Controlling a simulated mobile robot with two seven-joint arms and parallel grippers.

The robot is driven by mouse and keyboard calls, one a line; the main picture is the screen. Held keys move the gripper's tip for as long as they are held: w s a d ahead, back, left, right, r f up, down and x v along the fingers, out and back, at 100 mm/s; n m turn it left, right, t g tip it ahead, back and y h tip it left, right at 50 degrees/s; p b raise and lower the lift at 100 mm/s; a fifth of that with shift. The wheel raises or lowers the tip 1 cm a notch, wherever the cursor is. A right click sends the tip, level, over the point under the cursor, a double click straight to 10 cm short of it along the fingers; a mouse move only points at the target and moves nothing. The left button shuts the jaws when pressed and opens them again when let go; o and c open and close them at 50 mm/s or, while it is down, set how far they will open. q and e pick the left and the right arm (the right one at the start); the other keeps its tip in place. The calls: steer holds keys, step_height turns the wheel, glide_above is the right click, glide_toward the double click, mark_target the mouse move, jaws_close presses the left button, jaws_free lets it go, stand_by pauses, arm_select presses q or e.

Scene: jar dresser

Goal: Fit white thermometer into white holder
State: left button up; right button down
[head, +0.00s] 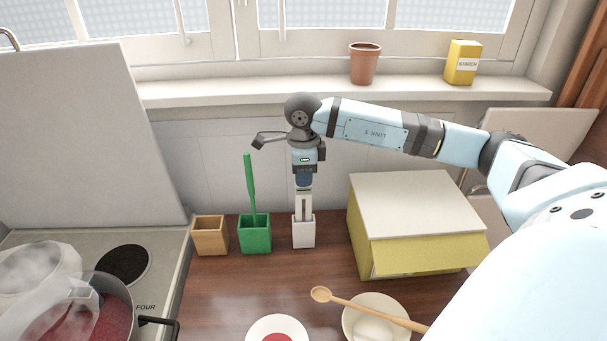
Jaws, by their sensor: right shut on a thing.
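The white holder (303,232) stands upright on the wooden counter, to the right of a green holder. The white thermometer (304,206) is upright directly above it, and its lower end meets or enters the holder's top; how deep it sits I cannot tell. My right gripper (304,183) points straight down and is shut on the thermometer's upper part, which the fingers partly hide. My left gripper is not in view.
A green holder (255,237) with a tall green utensil (250,185) and an orange holder (210,236) stand to the left. A yellow bread box (415,252) stands to the right. A bowl (375,333) with a wooden spoon (350,303) and a plate (262,325) are in front.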

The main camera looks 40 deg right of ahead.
steer(key=shift+f+b, duration=0.65)
steer(key=shift+f, duration=0.25)
steer(key=shift+f+b, duration=0.3)
steer(key=shift+f, duration=0.15)
steer(key=shift+f+b, duration=0.4)
steer(key=shift+f, duration=0.1)
steer(key=c, duration=1.1)
jaws_free()
steer(key=shift+r, duration=0.1)
steer(key=shift+o, duration=0.2)
step_height(320, 180, up, 14)
steer(key=shift+f, duration=0.1)
